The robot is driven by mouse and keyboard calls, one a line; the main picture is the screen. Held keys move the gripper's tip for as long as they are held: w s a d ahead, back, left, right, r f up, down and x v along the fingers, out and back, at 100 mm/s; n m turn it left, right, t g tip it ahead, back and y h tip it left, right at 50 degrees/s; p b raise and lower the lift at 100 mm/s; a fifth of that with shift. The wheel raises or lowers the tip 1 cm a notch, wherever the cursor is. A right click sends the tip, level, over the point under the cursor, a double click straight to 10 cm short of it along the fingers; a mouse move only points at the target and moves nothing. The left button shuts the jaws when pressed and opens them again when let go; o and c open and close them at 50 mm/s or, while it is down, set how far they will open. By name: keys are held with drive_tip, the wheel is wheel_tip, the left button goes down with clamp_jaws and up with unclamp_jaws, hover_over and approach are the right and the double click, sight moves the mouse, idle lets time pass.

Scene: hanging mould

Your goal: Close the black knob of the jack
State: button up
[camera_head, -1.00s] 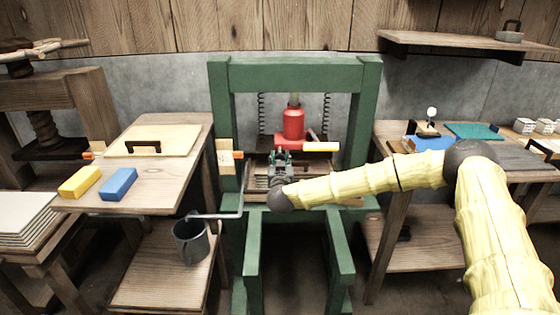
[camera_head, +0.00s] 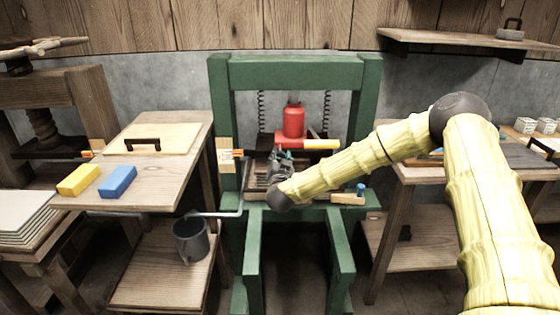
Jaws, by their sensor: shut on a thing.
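The red jack (camera_head: 294,122) stands upright in the green press frame (camera_head: 221,97). Its lever with a yellow grip (camera_head: 321,144) sticks out to the right at its base. My gripper (camera_head: 280,157) is at the front of the jack's base, low and a little left of its middle. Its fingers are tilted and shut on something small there. That place fits the black knob, but the knob itself is hidden behind the fingers.
A slatted wooden piece (camera_head: 257,174) lies on the press bed around my gripper. A small wooden block with a blue top (camera_head: 348,198) sits on the bed's right. A cranked grey rod (camera_head: 240,200) juts from the left post. Tables stand on both sides.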

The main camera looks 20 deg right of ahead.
drive_tip(key=m+b, duration=0.2)
drive_tip(key=m, duration=0.1)
drive_tip(key=m+b, duration=0.1)
drive_tip(key=shift+f+m, duration=0.25)
drive_tip(key=shift+m, duration=0.05)
drive_tip(key=m+b, duration=0.2)
drive_tip(key=shift+m, duration=0.3)
drive_tip(key=m+b, duration=0.4)
drive_tip(key=m, duration=0.2)
drive_tip(key=shift+r+b, duration=0.15)
drive_tip(key=shift+b, duration=0.2)
drive_tip(key=o, duration=1.1)
drive_tip(key=shift+r, duration=0.15)
drive_tip(key=shift+c, duration=0.2)
drive_tip(key=v, duration=1.2)
